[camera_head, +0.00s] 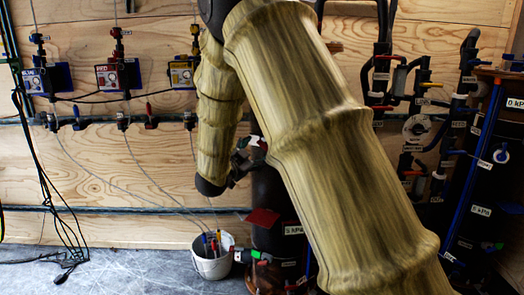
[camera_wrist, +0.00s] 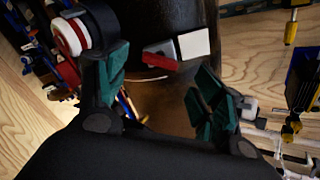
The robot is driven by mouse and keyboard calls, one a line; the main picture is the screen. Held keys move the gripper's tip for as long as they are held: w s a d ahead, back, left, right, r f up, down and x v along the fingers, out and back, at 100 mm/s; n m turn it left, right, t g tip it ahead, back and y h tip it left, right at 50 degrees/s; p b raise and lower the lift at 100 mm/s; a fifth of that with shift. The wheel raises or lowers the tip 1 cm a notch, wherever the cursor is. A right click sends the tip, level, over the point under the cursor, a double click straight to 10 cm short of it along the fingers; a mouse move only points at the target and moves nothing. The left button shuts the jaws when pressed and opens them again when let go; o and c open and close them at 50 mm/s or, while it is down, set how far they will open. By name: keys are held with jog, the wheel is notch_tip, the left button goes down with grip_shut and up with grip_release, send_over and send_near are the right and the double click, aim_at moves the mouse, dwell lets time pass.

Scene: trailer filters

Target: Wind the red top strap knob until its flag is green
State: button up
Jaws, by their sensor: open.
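My gripper (camera_wrist: 160,92) is open, with its green-padded fingers apart and nothing between the tips. In the head view my gripper (camera_head: 244,160) is beside the upper part of a dark upright cylinder (camera_head: 268,190), partly behind my arm. In the wrist view a red and grey piece (camera_wrist: 161,57), beside a white plate (camera_wrist: 194,43), lies on the dark cylinder beyond the fingertips. It looks like the top strap's knob or flag; I cannot tell which. In the head view a small red and white piece (camera_head: 261,143) shows by the gripper. No green flag is clear there.
A white bucket (camera_head: 212,262) with coloured-handled tools stands left of the cylinder's foot. A red plate (camera_head: 262,221) and a green-ended fitting (camera_head: 262,257) stick out lower down. Pipes and valves (camera_head: 416,128) fill the right wall. A red-and-white round part (camera_wrist: 71,36) is near the left finger.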

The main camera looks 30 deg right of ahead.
jog(key=shift+b+x, duration=0.5)
jog(key=shift+x, duration=2.35)
jog(key=c, duration=1)
